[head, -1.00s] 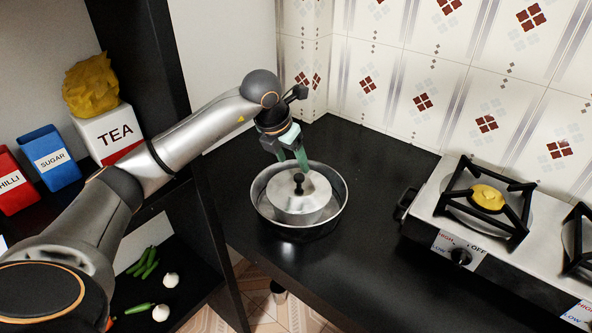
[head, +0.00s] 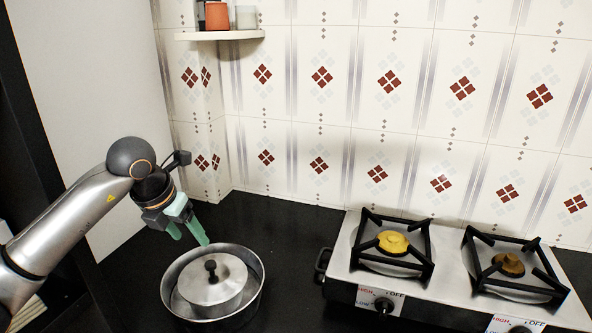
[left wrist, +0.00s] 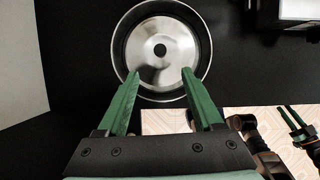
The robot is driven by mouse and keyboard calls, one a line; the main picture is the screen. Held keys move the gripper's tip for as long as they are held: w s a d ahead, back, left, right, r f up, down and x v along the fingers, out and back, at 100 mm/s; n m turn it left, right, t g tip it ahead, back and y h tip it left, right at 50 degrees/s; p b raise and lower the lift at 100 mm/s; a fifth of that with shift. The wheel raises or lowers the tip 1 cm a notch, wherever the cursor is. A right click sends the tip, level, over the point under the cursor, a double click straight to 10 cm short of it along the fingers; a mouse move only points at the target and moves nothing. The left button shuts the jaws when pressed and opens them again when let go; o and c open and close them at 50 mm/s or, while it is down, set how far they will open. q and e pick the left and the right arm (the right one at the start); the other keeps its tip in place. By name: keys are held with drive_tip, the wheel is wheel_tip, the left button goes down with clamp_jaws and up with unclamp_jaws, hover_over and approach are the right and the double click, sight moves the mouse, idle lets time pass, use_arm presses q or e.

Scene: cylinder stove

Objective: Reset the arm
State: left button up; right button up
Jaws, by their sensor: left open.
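My left arm comes in from the left, and its gripper (head: 189,232) has green fingers. It is above the back left rim of the pan, apart from the lid's knob, and points down. In the left wrist view the two fingers (left wrist: 160,85) are spread with nothing between them. A silver pan (head: 255,299) stands on the black counter with a smaller silver lidded pot (head: 227,290) inside it, topped by a black knob. The pan also shows in the left wrist view (left wrist: 207,45). My right gripper (left wrist: 295,128) shows at the right edge of the left wrist view, low and away from the pan.
A two-burner stove (head: 345,270) stands on the right of the counter, with a yellow burner and a brown burner. A small shelf (head: 220,35) with containers is on the tiled wall. Bare counter (head: 290,235) lies between pan and stove.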

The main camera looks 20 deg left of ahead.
use_arm(q)
drive_tip(key=s+d+f+m+h, duration=0.1)
drive_tip(key=d+f+m+h, duration=0.15)
drive_tip(key=d+h, duration=1.15)
drive_tip(key=s+d+r+n+t+h, duration=0.35)
drive_tip(key=d+r+n+t, duration=0.45)
drive_tip(key=d+r, duration=0.4)
drive_tip(key=w+a+f+n+t+y, duration=0.3)
drive_tip(key=a+n+t+y, duration=0.7)
drive_tip(key=n, duration=0.5)
drive_tip(key=s+a+f+n+g+y, duration=0.1)
drive_tip(key=a+f+n+g+y, duration=0.3)
drive_tip(key=f, duration=0.3)
drive_tip(key=s+a+f+n+g+y, duration=0.1)
drive_tip(key=s+f+n+g+y, duration=0.1)
drive_tip(key=f+n+y, duration=0.35)
drive_tip(key=s+d+f+n+g+h, duration=0.2)
drive_tip(key=s+f+n+g, duration=0.2)
drive_tip(key=s+f+g, duration=1.3)
drive_tip(key=d+f+t+h+p, duration=0.2)
drive_tip(key=d+f+t+p, duration=0.2)
drive_tip(key=f+t, duration=0.5)
drive_tip(key=shift+s+d+t, duration=0.2)
drive_tip(key=shift+d+t, duration=0.1)
drive_tip(key=shift+t, duration=0.1)
